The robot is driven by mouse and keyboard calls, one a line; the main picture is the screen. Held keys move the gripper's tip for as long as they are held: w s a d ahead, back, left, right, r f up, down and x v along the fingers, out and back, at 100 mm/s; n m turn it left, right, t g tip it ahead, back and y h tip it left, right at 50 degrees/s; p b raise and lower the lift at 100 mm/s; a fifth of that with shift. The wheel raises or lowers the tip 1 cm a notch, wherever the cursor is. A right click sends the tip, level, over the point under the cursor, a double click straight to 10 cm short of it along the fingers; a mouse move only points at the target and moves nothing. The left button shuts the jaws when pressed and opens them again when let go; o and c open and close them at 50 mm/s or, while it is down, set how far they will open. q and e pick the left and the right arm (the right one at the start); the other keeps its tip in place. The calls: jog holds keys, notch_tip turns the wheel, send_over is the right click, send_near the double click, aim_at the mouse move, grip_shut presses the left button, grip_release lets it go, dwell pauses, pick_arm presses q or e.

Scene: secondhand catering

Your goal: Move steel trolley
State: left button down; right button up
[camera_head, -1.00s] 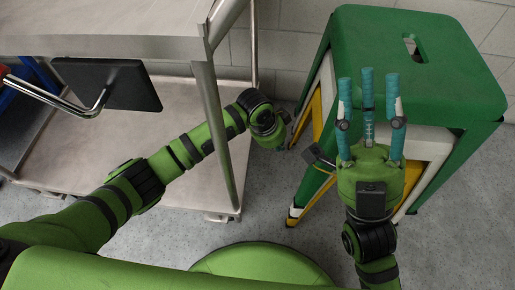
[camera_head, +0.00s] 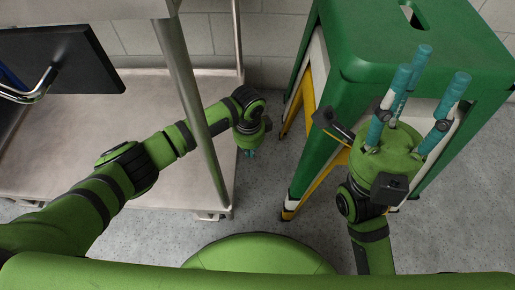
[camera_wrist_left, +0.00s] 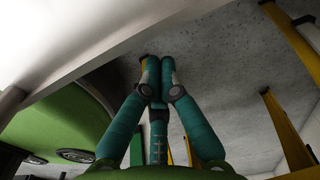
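The steel trolley (camera_head: 90,13) stands at the left in the head view. Its bare lower shelf (camera_head: 70,130) and near right leg (camera_head: 188,90) show. My left arm passes behind that leg, over the lower shelf. My left gripper (camera_head: 248,153) is just right of the leg, its teal fingers pointing down. In the left wrist view (camera_wrist_left: 158,65) its fingertips are drawn together with nothing visible between them; a pale edge, seemingly the trolley's shelf (camera_wrist_left: 130,35), is beside them at upper left. My right gripper (camera_head: 429,68) is raised, fingers spread and empty, in front of the green stool.
A green stool (camera_head: 380,40), nested over white and yellow ones (camera_head: 308,105), stands close on the right. A dark flat panel (camera_head: 75,60) with a chrome bar is at the left by the trolley. A tiled wall (camera_head: 265,40) is behind. Grey floor (camera_head: 265,190) is free between trolley and stools.

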pick_arm(q)
jog(key=shift+s+a, duration=0.1)
jog(key=shift+a, duration=0.7)
jog(key=shift+r, duration=0.1)
